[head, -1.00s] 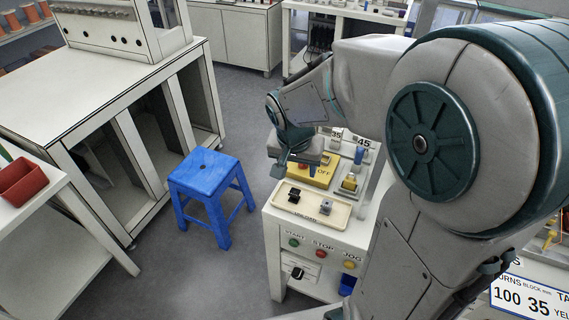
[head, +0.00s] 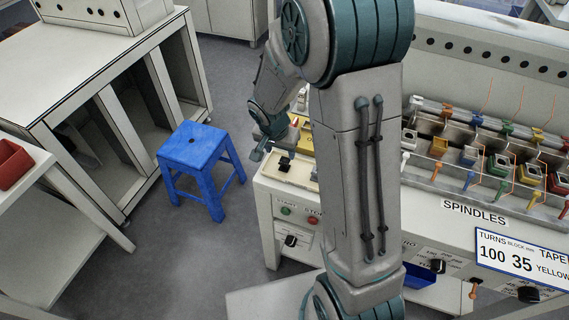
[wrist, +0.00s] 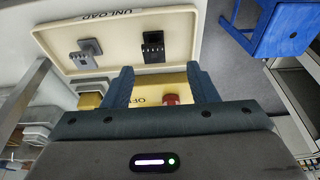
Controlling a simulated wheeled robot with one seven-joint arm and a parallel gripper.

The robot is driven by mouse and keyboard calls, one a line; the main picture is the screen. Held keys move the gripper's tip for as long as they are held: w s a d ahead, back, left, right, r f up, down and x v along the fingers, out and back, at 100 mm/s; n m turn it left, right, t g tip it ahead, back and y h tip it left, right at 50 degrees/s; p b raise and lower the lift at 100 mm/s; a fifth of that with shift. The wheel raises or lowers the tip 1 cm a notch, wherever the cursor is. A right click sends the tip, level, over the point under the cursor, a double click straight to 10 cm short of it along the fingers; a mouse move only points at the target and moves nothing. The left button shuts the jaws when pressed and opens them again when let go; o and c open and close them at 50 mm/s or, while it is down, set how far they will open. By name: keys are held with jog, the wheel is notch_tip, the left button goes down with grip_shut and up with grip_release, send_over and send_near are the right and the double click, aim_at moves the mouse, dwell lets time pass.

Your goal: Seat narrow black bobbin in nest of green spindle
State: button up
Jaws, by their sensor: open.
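The black bobbin (head: 285,164) lies on the cream unload tray (head: 264,172). In the wrist view the black bobbin (wrist: 153,47) is beyond my fingertips, beside a grey bobbin (wrist: 90,48). My gripper (wrist: 162,82) is open with nothing between its fingers; the tray lies past them. In the head view my gripper (head: 262,150) is near the tray's left edge. Green parts show in the spindle rack at right: a green handle (head: 502,190) in front and a green piece (head: 507,128) behind.
A yellow OFF box with a red button (wrist: 171,99) stands close by the tray. My arm hides the middle of the bench in the head view. A blue stool (head: 195,150) stands left of it. A sign (head: 520,258) reads 100, 35, yellow.

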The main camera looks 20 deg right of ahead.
aim_at(284, 161)
jog(key=f, duration=0.2)
jog(key=d+f, duration=0.1)
jog(key=shift+f+p, duration=0.35)
jog(key=shift+w+d+f, duration=0.15)
jog(key=shift+w+f, duration=0.1)
jog(key=shift+f, duration=0.4)
jog(key=c, duration=1)
